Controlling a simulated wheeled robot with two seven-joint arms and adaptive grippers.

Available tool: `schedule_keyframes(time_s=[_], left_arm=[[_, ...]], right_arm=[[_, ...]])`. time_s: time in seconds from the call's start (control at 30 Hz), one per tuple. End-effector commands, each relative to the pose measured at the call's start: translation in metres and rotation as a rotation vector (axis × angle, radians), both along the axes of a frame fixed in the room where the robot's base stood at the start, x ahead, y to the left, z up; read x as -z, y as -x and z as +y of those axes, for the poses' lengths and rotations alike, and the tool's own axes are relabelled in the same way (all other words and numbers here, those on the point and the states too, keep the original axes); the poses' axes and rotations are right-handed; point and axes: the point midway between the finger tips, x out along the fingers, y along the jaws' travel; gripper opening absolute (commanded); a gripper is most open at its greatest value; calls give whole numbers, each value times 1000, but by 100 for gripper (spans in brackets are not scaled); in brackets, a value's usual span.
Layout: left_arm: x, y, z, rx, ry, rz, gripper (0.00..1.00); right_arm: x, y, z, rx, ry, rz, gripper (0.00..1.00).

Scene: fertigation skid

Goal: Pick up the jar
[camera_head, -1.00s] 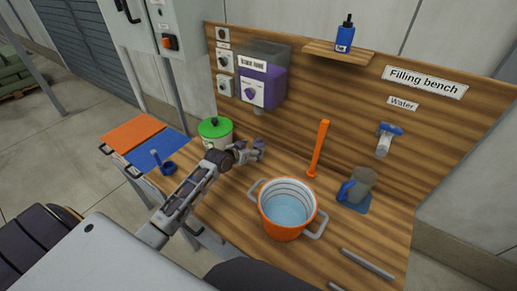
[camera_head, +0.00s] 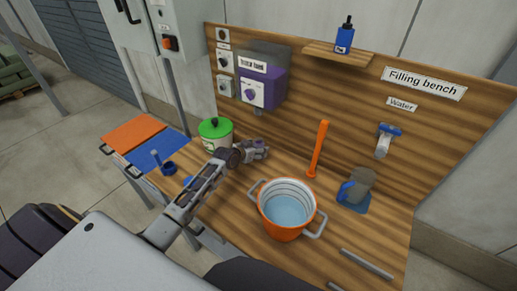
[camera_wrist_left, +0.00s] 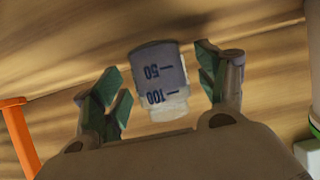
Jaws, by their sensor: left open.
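A white jar with a green lid (camera_head: 216,134) stands at the back left of the wooden bench, just left of my left gripper (camera_head: 258,149). Part of a white and green thing shows at the right edge of the left wrist view. My left gripper is open; in the left wrist view (camera_wrist_left: 163,85) its fingers stand on both sides of a small measuring cup (camera_wrist_left: 160,75) marked 50 and 100. A gap shows beside the cup, so it does not look gripped. In the head view the cup is mostly hidden by the gripper. My right gripper is not in view.
An orange pot of liquid (camera_head: 287,212) stands in front on the bench. An orange paddle (camera_head: 319,150) stands upright behind it. A grey jug with a blue handle (camera_head: 357,187) stands at right under the water tap (camera_head: 385,139). A purple dispenser (camera_head: 263,88) hangs on the backboard.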

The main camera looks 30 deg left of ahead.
Motion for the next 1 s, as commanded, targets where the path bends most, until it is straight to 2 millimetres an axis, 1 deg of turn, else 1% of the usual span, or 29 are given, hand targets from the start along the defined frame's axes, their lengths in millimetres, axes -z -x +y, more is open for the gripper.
schedule_keyframes(time_s=[0.17, 0.6, 0.63, 1.0], left_arm=[[2, -5, -1, 0, -1, 0, 73], [3, -5, -1, 0, 0, 1, 73], [3, -5, -1, 0, 0, 1, 72], [3, -5, -1, 0, 0, 1, 24]], right_arm=[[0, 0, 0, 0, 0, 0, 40], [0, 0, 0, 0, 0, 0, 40], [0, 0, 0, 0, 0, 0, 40], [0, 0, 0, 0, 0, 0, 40]])
